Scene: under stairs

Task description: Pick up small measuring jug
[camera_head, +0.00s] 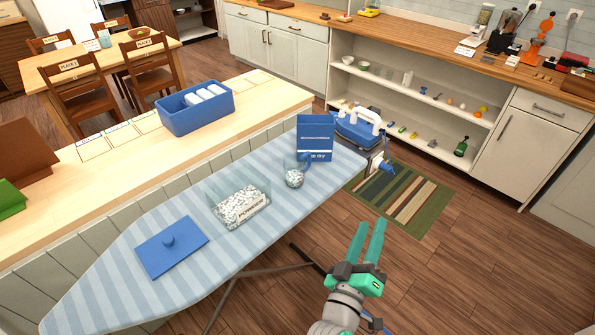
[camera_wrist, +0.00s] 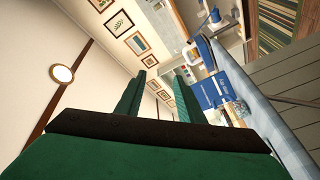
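The small measuring jug (camera_head: 294,178) is clear with a blue handle and stands upright on the striped ironing board (camera_head: 115,275). It holds white pieces. In the wrist view the jug (camera_wrist: 238,108) shows at the right, partly cut off by the blue box. My gripper (camera_head: 370,228) is in the air off the near right side of the board, to the right of and apart from the jug. In the wrist view my gripper (camera_wrist: 160,77) has its two green fingers apart with nothing between them.
On the board, a blue box (camera_head: 315,137) stands behind the jug, a clear powder tub (camera_head: 240,204) to its left, and a blue lid (camera_head: 171,246) farther left. Floor (camera_head: 450,270) beside my gripper is clear.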

